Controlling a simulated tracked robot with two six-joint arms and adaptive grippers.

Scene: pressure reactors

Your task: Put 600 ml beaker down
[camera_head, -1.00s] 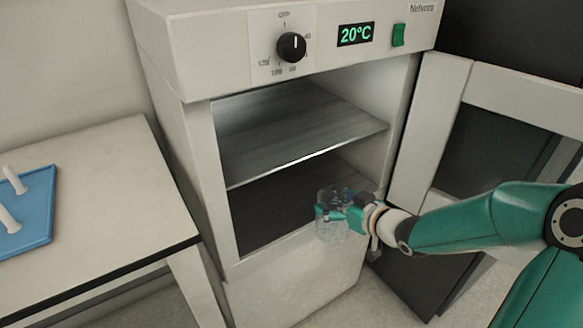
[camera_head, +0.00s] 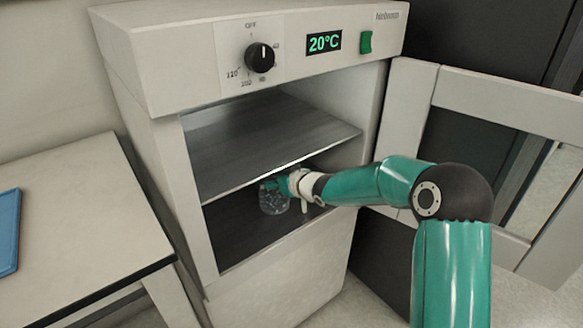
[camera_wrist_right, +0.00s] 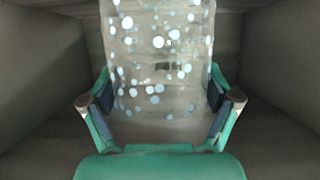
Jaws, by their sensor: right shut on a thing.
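The 600 ml beaker (camera_head: 273,203) is clear glass and stands upright inside the lower compartment of the oven, below the metal shelf. My right gripper (camera_head: 277,184) is shut on it near its upper part, and the arm reaches in through the open front. In the right wrist view the beaker (camera_wrist_right: 160,60) fills the space between the two fingers of the gripper (camera_wrist_right: 160,100), with pale round spots across the glass. I cannot tell whether its base touches the compartment floor (camera_head: 235,235). My left gripper is out of view.
The oven (camera_head: 150,70) has a dial and a display reading 20°C. The metal shelf (camera_head: 260,135) lies close above the gripper. The oven door (camera_head: 405,125) stands open on the right, behind my arm. A table (camera_head: 75,215) with a blue tray (camera_head: 8,230) is at left.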

